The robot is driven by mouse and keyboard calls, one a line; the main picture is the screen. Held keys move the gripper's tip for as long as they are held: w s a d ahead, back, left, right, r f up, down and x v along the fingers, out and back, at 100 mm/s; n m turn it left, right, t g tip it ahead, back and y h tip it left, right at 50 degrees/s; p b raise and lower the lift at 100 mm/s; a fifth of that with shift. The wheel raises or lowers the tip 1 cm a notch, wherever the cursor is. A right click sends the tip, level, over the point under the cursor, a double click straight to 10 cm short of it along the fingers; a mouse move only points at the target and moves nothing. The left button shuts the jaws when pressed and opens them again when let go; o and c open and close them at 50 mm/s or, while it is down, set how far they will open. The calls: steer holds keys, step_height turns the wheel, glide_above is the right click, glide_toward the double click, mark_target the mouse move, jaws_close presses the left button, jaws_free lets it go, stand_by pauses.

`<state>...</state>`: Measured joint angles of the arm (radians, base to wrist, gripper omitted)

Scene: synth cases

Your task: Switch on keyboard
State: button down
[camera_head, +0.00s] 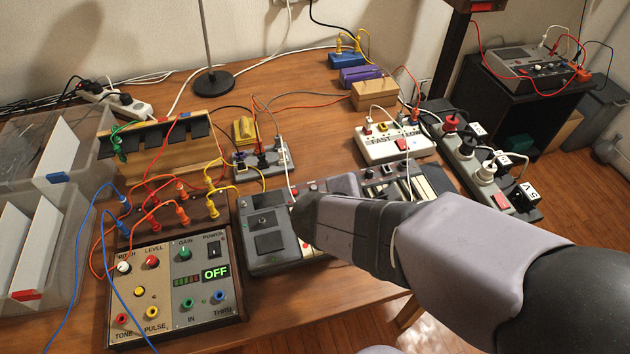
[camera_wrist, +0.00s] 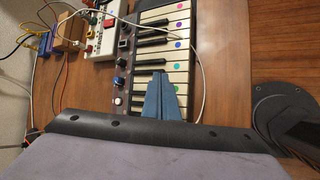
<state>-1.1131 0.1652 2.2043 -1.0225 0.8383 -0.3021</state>
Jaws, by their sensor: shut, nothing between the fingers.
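The keyboard (camera_wrist: 178,54) shows in the wrist view, with cream and black keys and coloured dots on several keys. Its dark control strip has a blue knob (camera_wrist: 119,81) and a white knob or button (camera_wrist: 117,101). In the head view, the keyboard's right end (camera_head: 432,181) shows behind my arm, which hides much of the middle. My gripper (camera_head: 302,214) is shut and empty, over the keyboard beside a grey panel (camera_head: 262,266) with a dark square. In the wrist view, its blue fingers (camera_wrist: 160,92) overlap the keys. I cannot tell whether they touch. No power switch on the keyboard is clear.
A module (camera_head: 172,291) with an OFF display and a POWER switch stands at front left. A white box (camera_head: 391,148) marked FAST and a power strip (camera_head: 468,158) lie behind and right. Cables cross the table. Clear bins (camera_head: 88,235) stand left.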

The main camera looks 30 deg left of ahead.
steer(key=s+a+r+n+y+p, duration=0.2)
steer(key=s+a+n, duration=0.25)
steer(key=a, duration=0.25)
steer(key=s+a+r+n+y+p, duration=0.25)
steer(key=s+a+n, duration=0.2)
steer(key=a, duration=0.25)
steer(key=n+g+y+p, duration=0.1)
steer(key=n+y+p, duration=0.15)
steer(key=n, duration=0.45)
glide_toward(243, 204)
steer(key=s, duration=0.1)
steer(key=s+d+r, duration=0.1)
steer(key=shift+s+r+h, duration=0.3)
steer(key=shift+m, duration=0.3)
steer(key=x, duration=1)
steer(key=shift+s+f, duration=0.1)
steer(key=shift+f, duration=0.05)
steer(key=shift+r+g+p, duration=0.3)
steer(key=shift+g+p, duration=0.1)
steer(key=shift+p, duration=0.45)
